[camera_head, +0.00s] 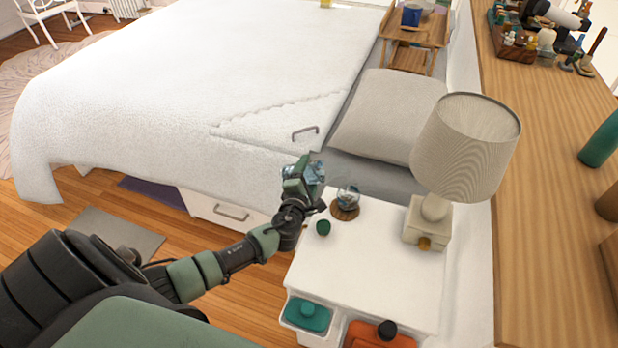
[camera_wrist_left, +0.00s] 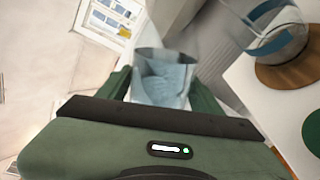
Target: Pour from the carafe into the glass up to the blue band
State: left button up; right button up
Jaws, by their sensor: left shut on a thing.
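My left gripper (camera_head: 303,178) is shut on the clear carafe (camera_head: 315,173), which holds pale blue liquid. The carafe also shows between the green fingers in the left wrist view (camera_wrist_left: 163,78). It is held above the left edge of the white nightstand (camera_head: 375,245), left of the glass and apart from it. The glass (camera_head: 348,194) stands on a round wooden coaster (camera_head: 343,213). In the left wrist view the glass (camera_wrist_left: 280,38) shows a blue band. I cannot tell how much liquid is in it. I see no stream between carafe and glass. My right gripper is not in view.
A beige lamp (camera_head: 462,150) stands at the nightstand's back right. A small dark green object (camera_head: 323,228) lies near the coaster. A teal item (camera_head: 306,314) and an orange one (camera_head: 378,335) sit at the front. The bed (camera_head: 180,95) lies behind. The nightstand's middle is clear.

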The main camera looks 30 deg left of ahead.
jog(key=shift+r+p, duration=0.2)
jog(key=shift+p, duration=0.2)
dwell(0.3)
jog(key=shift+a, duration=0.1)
dwell(0.9)
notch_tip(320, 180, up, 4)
jog(key=p, duration=0.3)
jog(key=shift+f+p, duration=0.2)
jog(key=shift+p, duration=0.1)
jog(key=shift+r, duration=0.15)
dwell(1.5)
dwell(0.3)
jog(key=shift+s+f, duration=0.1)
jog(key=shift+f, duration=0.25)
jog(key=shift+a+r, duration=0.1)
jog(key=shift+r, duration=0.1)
dwell(1.7)
